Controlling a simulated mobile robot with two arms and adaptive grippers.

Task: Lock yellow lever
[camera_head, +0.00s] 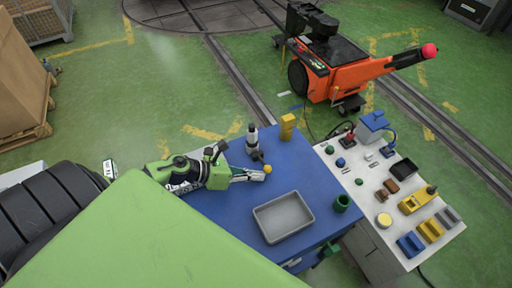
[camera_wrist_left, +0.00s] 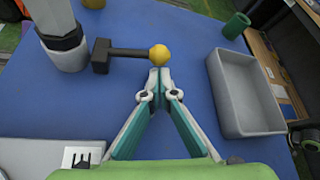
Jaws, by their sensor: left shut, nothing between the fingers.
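The yellow lever shows as a yellow ball knob (camera_wrist_left: 159,55) on a dark handle (camera_wrist_left: 128,53) in the left wrist view. The handle runs left to a dark block beside a grey and white post (camera_wrist_left: 62,35). In the head view the yellow knob (camera_head: 267,168) is just beyond my left gripper (camera_head: 264,176). My left gripper, also in the left wrist view (camera_wrist_left: 159,75), is shut and empty. Its fingertips are close to the knob; I cannot tell whether they touch it. My right gripper is not in view.
A grey tray (camera_head: 257,223) and a green cup (camera_head: 341,203) stand on the blue table (camera_head: 215,208). A yellow block (camera_head: 287,126) is at its far edge. A white table (camera_head: 372,216) with several small parts adjoins on the right. An orange cart (camera_head: 345,78) stands behind.

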